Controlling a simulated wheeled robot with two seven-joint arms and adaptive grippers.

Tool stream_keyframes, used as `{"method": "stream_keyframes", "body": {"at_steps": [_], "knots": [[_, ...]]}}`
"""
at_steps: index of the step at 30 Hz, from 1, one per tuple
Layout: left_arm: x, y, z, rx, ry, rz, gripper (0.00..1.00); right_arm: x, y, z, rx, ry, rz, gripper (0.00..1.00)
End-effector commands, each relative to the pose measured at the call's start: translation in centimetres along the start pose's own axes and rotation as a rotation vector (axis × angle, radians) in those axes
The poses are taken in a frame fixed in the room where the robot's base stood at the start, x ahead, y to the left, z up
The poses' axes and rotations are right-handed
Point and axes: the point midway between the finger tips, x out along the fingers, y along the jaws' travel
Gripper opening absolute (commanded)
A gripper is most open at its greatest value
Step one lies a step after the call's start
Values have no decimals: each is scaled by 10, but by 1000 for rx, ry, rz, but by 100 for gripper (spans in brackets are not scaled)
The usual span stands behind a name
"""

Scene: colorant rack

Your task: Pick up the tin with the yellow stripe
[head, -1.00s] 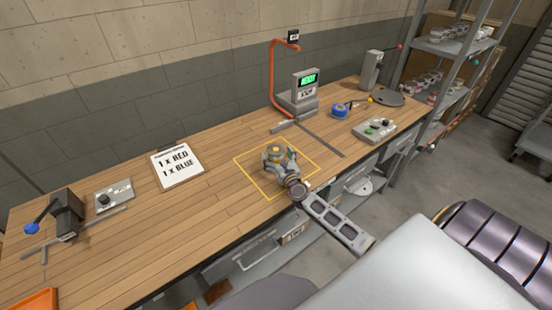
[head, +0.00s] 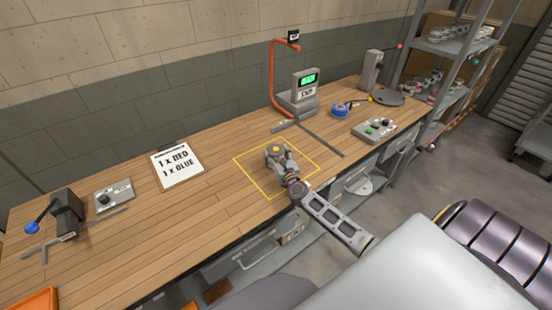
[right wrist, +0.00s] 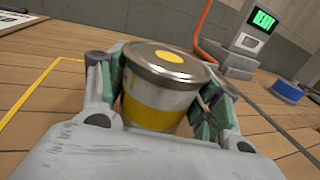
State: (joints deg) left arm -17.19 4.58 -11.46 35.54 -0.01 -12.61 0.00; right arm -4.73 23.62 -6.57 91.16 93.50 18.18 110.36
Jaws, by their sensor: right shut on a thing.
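The tin with the yellow stripe (right wrist: 153,113) is upright in the right wrist view, with a metal lid that carries a yellow dot. My right gripper (right wrist: 160,105) is shut on it, with a green-padded finger on each side. In the head view the tin (head: 275,149) is mostly hidden by my right gripper (head: 277,156), inside the yellow outlined square on the bench. I cannot tell whether the tin touches the bench. My left gripper is not in view.
A scale with a green display (head: 305,90) stands behind, with a blue item (head: 339,110) to its right. A button box (head: 374,129) is on the right of the bench (head: 120,225). A sign (head: 177,167) lies left of the square.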

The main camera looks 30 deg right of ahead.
Motion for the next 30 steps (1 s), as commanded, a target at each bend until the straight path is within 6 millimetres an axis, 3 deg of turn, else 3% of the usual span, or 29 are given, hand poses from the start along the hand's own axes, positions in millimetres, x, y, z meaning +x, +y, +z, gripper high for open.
{"method": "stream_keyframes", "body": {"at_steps": [4,30], "knots": [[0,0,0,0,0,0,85,0,0,1,0,-2,-1,32],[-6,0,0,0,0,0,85,0,0,10,2,-1,-1,32]]}}
